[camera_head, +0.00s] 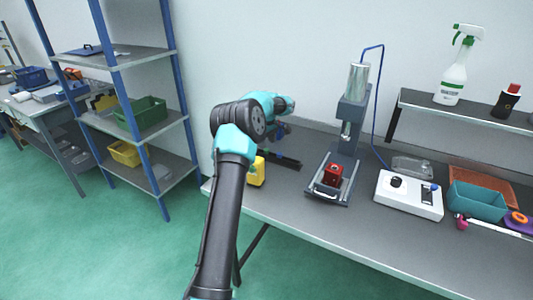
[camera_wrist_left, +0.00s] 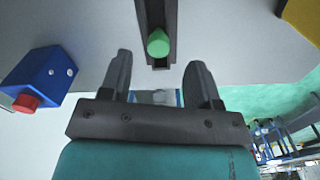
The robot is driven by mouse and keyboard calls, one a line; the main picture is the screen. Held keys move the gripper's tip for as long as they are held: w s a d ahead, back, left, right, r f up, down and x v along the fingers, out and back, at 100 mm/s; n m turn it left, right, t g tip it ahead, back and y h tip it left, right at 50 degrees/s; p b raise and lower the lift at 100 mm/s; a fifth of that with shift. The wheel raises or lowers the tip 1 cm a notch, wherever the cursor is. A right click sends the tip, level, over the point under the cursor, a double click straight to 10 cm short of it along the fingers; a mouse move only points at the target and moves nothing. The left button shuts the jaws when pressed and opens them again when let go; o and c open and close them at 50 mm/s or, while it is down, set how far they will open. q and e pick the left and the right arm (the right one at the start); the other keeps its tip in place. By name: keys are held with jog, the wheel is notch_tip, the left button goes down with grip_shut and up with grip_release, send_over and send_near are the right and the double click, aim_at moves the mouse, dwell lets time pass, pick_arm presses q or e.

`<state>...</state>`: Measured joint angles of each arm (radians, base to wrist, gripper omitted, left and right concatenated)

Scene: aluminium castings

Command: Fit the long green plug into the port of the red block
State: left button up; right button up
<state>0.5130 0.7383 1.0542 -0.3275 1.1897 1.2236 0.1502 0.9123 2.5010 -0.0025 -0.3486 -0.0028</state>
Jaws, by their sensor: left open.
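The long green plug (camera_wrist_left: 158,42) shows in the left wrist view with its rounded green end towards me, lying in a dark channelled rail (camera_wrist_left: 171,14). My left gripper (camera_wrist_left: 157,64) is open and empty. Its two fingers stand on either side of the line of the plug, apart from it. The red block (camera_head: 333,174) sits on the base of a grey press on the bench in the head view, to the right of my left arm. I cannot make out its port. The plug cannot be told in the head view. My right gripper is not in view.
A blue block (camera_wrist_left: 45,75) with a red knob-like end and a yellow block (camera_wrist_left: 303,18) flank the rail. The press (camera_head: 352,110) stands over the red block. A white control box (camera_head: 408,195) and teal bin (camera_head: 476,203) are farther right. The front bench strip is clear.

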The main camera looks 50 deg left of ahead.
pick_arm(q)
notch_tip(320, 180, down, 4)
jog(key=shift+a, duration=0.15)
jog(key=shift+c, duration=0.2)
jog(key=c, duration=1)
jog(key=shift+r, duration=0.15)
notch_tip(320, 180, up, 10)
jog(key=shift+f, duration=0.1)
dwell(0.3)
dwell(0.4)
